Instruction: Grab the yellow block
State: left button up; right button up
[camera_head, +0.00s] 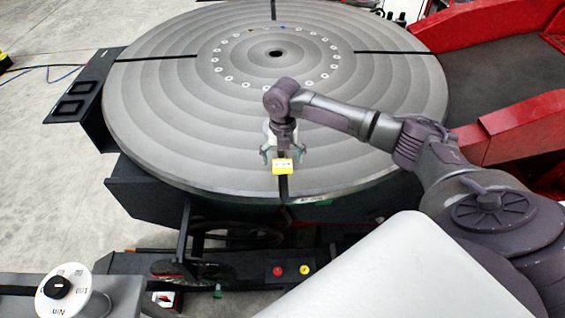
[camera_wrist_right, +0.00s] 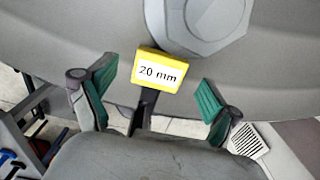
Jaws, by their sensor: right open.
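The yellow block (camera_head: 282,166) lies on the round grey turntable (camera_head: 180,130) near its front edge, over the dark radial slot. In the right wrist view the yellow block (camera_wrist_right: 158,71) carries a white label reading "20 mm". My right gripper (camera_head: 283,157) is above and just behind the block in the head view, pointing down. Its green-padded fingers (camera_wrist_right: 154,95) are spread apart, with the block between and beyond them and nothing held. My left gripper is not in view.
A grey hexagonal part (camera_wrist_right: 205,22) shows beside the block in the wrist view. Red structures (camera_head: 490,22) stand at the right. A panel with red and yellow buttons (camera_head: 291,270) sits below the turntable's front edge. The turntable's top is otherwise largely clear.

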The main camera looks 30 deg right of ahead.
jog(key=shift+f, duration=0.8)
jog(key=c, duration=1.4)
jog(key=shift+c, duration=0.9)
jog(key=shift+r, duration=0.1)
